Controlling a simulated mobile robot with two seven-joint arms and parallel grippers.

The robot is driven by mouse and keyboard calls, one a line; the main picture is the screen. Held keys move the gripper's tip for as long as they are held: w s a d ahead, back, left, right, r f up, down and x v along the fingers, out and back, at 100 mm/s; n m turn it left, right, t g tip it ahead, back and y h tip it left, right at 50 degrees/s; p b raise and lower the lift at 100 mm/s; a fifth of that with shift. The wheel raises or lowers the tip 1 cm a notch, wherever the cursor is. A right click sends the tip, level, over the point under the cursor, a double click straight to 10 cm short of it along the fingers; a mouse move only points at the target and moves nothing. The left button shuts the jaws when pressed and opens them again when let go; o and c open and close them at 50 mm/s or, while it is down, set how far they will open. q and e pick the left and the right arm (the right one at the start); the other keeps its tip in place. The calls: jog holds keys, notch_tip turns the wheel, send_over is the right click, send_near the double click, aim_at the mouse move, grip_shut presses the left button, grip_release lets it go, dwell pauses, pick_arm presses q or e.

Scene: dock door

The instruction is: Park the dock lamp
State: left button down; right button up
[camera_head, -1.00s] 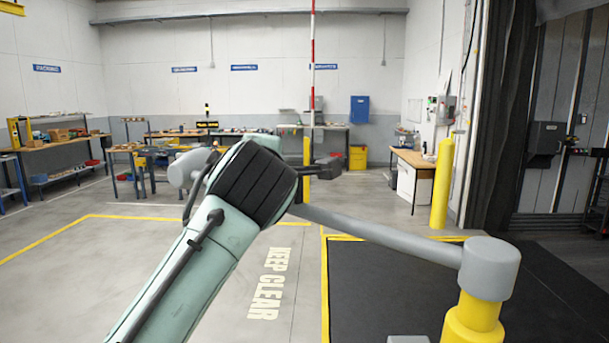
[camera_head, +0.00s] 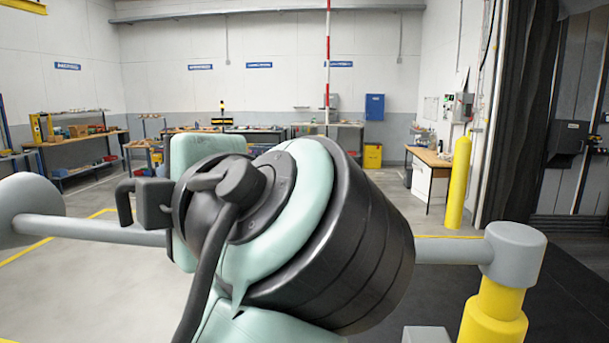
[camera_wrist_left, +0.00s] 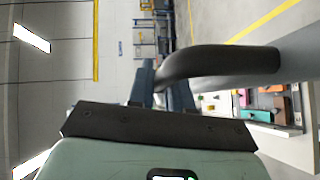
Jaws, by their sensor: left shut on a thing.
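The dock lamp has a grey cylindrical head (camera_head: 25,208) at the left edge of the head view. Its grey arm (camera_head: 90,230) runs behind my left arm to a grey pivot cap (camera_head: 515,255) on a yellow post (camera_head: 493,312) at the right. In the left wrist view, my left gripper (camera_wrist_left: 165,92) is shut on a curved black handle (camera_wrist_left: 222,62). The handle reaches to a grey tube (camera_wrist_left: 298,60) at the right. In the head view my left wrist hides the middle of the lamp arm. My right gripper is out of view.
A dark floor area (camera_head: 445,300) lies around the post. A yellow bollard (camera_head: 458,182) and a wood-topped bench (camera_head: 430,160) stand behind it, with a dark dock curtain (camera_head: 520,110) at right. Workbenches line the back wall. Open floor with yellow lines lies at left.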

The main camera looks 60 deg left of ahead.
pick_arm(q)
jog(key=shift+s+d, duration=0.1)
jog(key=shift+s, duration=0.05)
jog(key=c, duration=1.3)
grip_release()
jog(key=shift+c, duration=0.2)
jog(key=shift+o, duration=1)
jog(key=shift+s+d, duration=0.1)
jog(key=shift+d, duration=0.1)
jog(key=shift+a, duration=0.15)
